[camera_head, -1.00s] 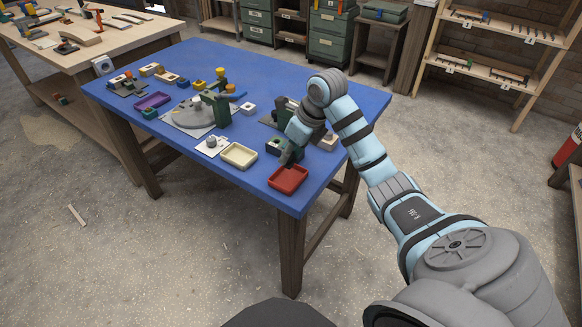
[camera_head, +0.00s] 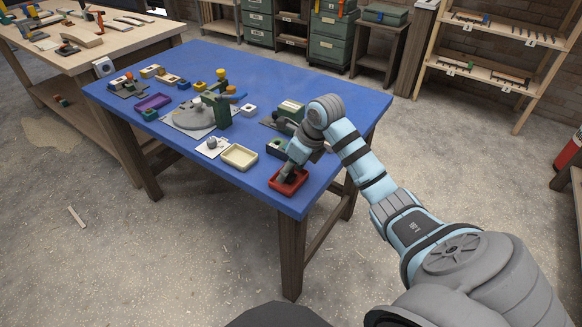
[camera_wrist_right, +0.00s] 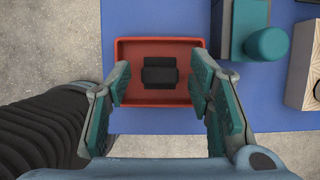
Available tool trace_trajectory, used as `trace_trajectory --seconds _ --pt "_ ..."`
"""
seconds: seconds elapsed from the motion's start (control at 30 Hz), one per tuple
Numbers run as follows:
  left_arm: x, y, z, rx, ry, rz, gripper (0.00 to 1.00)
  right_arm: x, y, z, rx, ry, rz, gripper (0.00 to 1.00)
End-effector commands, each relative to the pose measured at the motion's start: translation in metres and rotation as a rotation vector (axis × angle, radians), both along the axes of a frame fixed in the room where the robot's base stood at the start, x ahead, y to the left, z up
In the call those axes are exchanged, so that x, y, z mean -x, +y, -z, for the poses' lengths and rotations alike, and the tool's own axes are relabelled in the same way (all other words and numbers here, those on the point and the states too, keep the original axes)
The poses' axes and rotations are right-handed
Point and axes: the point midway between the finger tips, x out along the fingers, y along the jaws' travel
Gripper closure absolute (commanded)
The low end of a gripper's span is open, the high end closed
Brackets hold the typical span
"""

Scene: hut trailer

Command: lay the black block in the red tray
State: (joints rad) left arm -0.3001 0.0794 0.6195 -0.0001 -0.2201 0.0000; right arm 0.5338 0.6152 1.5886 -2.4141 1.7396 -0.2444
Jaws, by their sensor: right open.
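The red tray (camera_head: 289,190) sits at the near right corner of the blue table; it also shows in the right wrist view (camera_wrist_right: 132,58). The black block (camera_wrist_right: 160,73) lies on the tray floor near its middle, clear of the tray walls. My right gripper (camera_wrist_right: 160,82) is open above the tray, with one finger on each side of the block and gaps between. In the head view my right gripper (camera_head: 284,178) points down at the tray and hides the block there. My left gripper is not in view.
A cream tray (camera_head: 239,156) stands left of the red tray. Several other parts and a grey disc fixture (camera_head: 190,117) fill the table's left half. The far right of the table is clear.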

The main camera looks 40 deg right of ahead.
Motion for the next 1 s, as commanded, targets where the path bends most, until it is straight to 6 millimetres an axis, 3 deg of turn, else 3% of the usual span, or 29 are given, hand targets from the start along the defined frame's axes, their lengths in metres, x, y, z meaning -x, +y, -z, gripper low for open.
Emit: trace_trajectory --seconds 0.17,0.5,0.6,1.0 --pt "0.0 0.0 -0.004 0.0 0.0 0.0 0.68 0.001 -0.001 -0.009 0.001 -0.002 -0.001 0.52" --pt "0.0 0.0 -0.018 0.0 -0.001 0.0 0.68 0.033 -0.011 -0.091 0.004 -0.003 0.001 0.52" --pt "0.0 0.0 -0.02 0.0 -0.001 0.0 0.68 0.04 -0.013 -0.107 0.001 -0.002 0.001 0.52" --pt "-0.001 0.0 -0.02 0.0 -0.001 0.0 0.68 0.044 -0.013 -0.115 -0.001 0.0 0.0 0.52"
